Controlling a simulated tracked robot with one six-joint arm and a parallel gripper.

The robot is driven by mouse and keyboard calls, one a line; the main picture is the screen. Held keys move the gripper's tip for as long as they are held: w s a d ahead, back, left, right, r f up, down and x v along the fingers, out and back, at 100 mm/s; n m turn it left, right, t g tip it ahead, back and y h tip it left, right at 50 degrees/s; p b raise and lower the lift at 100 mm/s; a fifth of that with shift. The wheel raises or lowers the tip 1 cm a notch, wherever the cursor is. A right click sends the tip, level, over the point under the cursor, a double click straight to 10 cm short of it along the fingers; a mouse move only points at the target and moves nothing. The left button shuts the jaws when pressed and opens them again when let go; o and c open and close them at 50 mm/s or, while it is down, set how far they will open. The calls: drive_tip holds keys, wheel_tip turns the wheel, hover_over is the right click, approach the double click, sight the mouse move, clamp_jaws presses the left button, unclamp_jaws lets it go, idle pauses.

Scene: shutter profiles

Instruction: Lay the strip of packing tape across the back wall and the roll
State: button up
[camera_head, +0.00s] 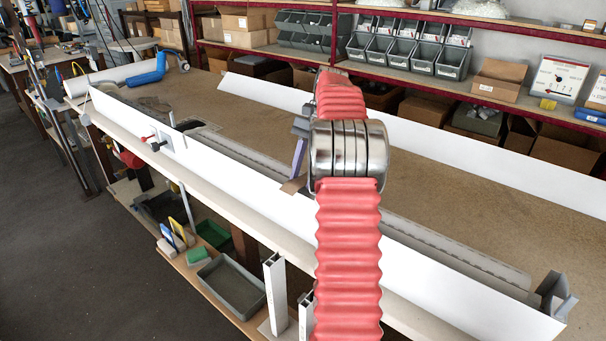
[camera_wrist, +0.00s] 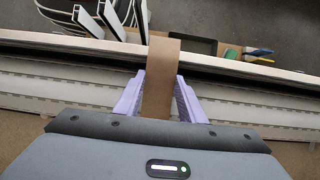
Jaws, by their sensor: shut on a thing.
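My gripper (camera_wrist: 160,78) has two lilac fingers, one along each side of a brown strip of packing tape (camera_wrist: 161,58). It is shut on the strip. The strip's far end sticks out past the fingertips over a pale rail edge. In the head view my gripper (camera_head: 298,158) is partly hidden by my arm and hangs above the near white wall, with a small brown piece of the tape (camera_head: 293,185) below it. The long white back wall (camera_head: 430,140) runs along the table's far side. A white roll (camera_head: 92,82) lies at the far left end, well away from my gripper.
A blue tool (camera_head: 148,76) lies beside the roll. The brown tabletop (camera_head: 235,110) is mostly clear. A grey bracket (camera_head: 556,294) stands at the near right end. Trays and upright profiles (camera_head: 275,292) are below the front edge. Shelves with bins (camera_head: 415,50) stand behind.

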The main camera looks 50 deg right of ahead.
drive_tip(key=shift+f, duration=0.15)
drive_tip(key=o, duration=1.1)
drive_tip(key=shift+d, duration=0.1)
drive_tip(key=shift+v, duration=3.65)
drive_tip(key=shift+w, duration=0.1)
